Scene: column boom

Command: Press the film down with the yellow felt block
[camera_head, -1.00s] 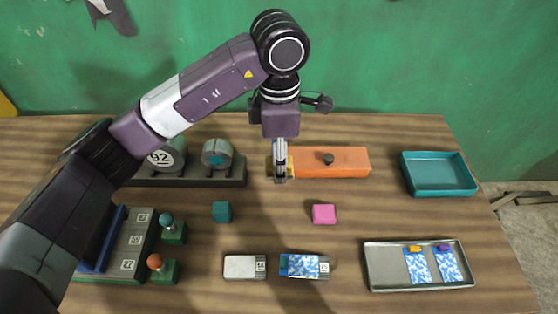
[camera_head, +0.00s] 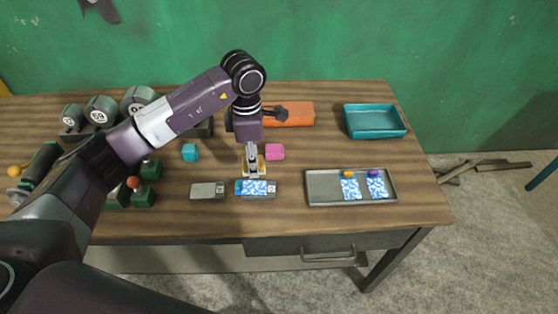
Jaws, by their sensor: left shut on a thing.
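The yellow felt block (camera_head: 261,167) is in my left gripper (camera_head: 254,163), mostly hidden by the fingers. The gripper points down and is shut on the block. It is just behind a small grey plate (camera_head: 272,189) that carries a blue-and-white patterned film (camera_head: 255,188). The film has a teal strip at its left end. In this view the block's lower edge comes close to the plate's back edge; I cannot tell its height or whether it touches anything. My right gripper is not in view.
A bare grey plate (camera_head: 207,190) lies to the left and a metal tray (camera_head: 322,200) with two film pieces to the right.

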